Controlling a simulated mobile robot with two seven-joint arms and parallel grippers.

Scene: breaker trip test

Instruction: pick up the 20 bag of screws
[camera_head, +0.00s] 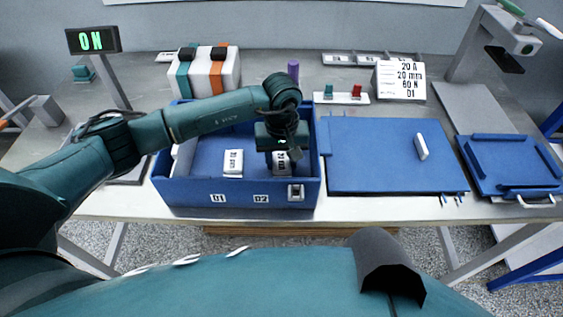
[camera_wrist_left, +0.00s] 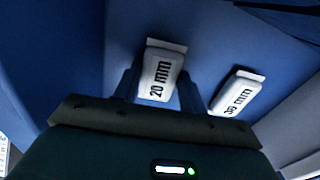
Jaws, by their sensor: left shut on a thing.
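The white bag labelled 20 mm (camera_wrist_left: 159,73) sits between the two fingers of my left gripper (camera_wrist_left: 158,85), which is shut on it. In the head view my left gripper (camera_head: 283,155) points down into the right part of a blue box (camera_head: 180,193), with the white bag (camera_head: 281,164) at its fingertips. I cannot tell whether the bag is clear of the box floor. A second white bag, labelled 30 mm (camera_wrist_left: 237,93), lies apart to the right in the left wrist view; a bag (camera_head: 233,162) lies left of the gripper in the head view. My right gripper is out of view.
A blue panel (camera_head: 385,165) with a white handle lies to the right, then a blue tray (camera_head: 512,165). A card (camera_head: 401,81) reads 20 A, 20 mm, 60 N, D1.

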